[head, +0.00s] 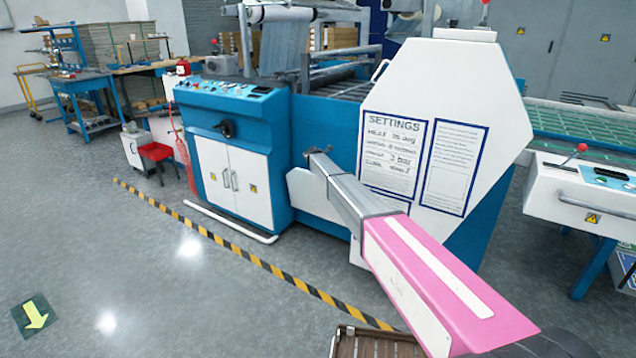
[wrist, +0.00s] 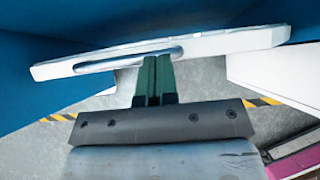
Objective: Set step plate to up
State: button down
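In the head view my gripper (head: 314,154) is beside the blue machine, above a low white panel (head: 308,200). I cannot tell for certain whether this panel is the same plate.
The blue machine (head: 228,115) has a white-doored cabinet with a low white bar (head: 230,224) before it. A white settings panel (head: 455,95) stands behind my arm. A striped floor line (head: 240,253) runs in front, with clear floor to its left. A brown slatted object (head: 375,345) is at the bottom.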

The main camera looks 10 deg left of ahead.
jog(key=w, duration=0.1)
jog(key=w+d, duration=0.1)
jog(key=w, duration=0.1)
jog(key=w+d, duration=0.1)
jog(key=w, duration=0.1)
jog(key=shift+w+d+r, duration=0.15)
jog(key=shift+r, duration=0.4)
